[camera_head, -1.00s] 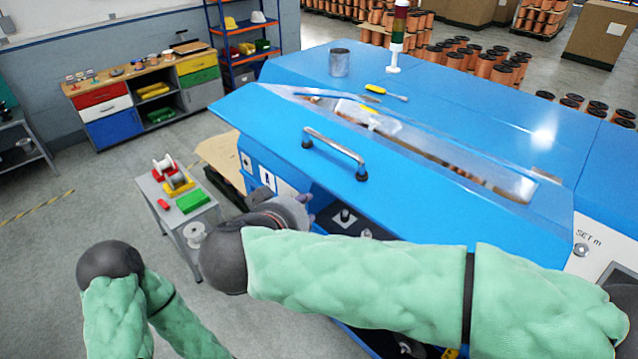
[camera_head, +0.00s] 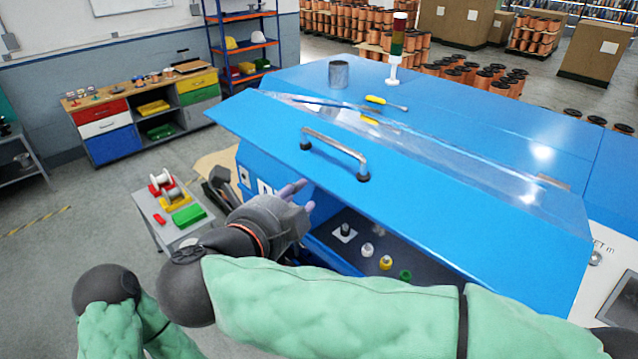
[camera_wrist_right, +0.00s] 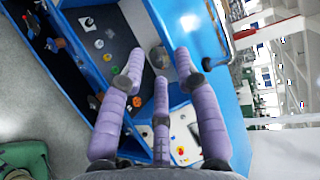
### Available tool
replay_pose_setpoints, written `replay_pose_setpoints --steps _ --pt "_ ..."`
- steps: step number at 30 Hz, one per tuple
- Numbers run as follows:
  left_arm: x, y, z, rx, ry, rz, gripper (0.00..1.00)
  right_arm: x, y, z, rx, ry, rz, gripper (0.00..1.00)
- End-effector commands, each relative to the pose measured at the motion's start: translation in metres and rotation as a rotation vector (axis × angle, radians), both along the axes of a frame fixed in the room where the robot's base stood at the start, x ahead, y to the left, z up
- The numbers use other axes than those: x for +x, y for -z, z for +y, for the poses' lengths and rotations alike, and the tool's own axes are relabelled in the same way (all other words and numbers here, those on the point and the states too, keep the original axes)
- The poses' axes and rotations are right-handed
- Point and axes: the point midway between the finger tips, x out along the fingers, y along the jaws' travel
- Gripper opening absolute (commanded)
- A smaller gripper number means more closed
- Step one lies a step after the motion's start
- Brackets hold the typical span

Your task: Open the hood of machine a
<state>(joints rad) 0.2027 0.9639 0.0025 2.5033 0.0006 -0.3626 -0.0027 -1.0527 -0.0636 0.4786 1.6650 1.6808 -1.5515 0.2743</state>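The blue hood (camera_head: 430,200) of the machine stands partly raised in the head view, with a dark gap under its front edge. A metal handle (camera_head: 336,153) is fixed near that edge. My right gripper (camera_head: 300,194) is just below and in front of the hood's front edge, left of the opening; I cannot tell whether it touches the hood. In the right wrist view its purple fingers (camera_wrist_right: 160,62) are spread apart with nothing held. The left arm shows at lower left, but its gripper is out of frame.
Inside the opening are several small pulleys, including a yellow one (camera_head: 386,262) and a green one (camera_head: 405,275). A screwdriver (camera_head: 385,102) and a metal cup (camera_head: 338,74) lie on top of the machine. A small table (camera_head: 150,212) stands at left.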

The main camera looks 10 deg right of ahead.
Motion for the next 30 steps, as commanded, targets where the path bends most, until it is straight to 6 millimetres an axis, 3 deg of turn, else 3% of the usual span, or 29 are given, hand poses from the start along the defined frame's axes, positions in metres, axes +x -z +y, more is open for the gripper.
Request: replay_pose_setpoints --steps 7,21,30 --pt "0.000 -0.002 0.000 0.000 0.000 0.000 0.40 0.008 0.001 -0.005 0.043 0.020 -0.032 0.32" --pt "0.000 -0.017 0.000 0.000 0.000 0.000 0.40 0.073 0.023 -0.041 0.042 0.021 -0.028 0.32" --pt "0.000 -0.020 0.000 0.000 0.000 0.000 0.40 0.091 0.031 -0.051 0.042 0.022 -0.025 0.32"
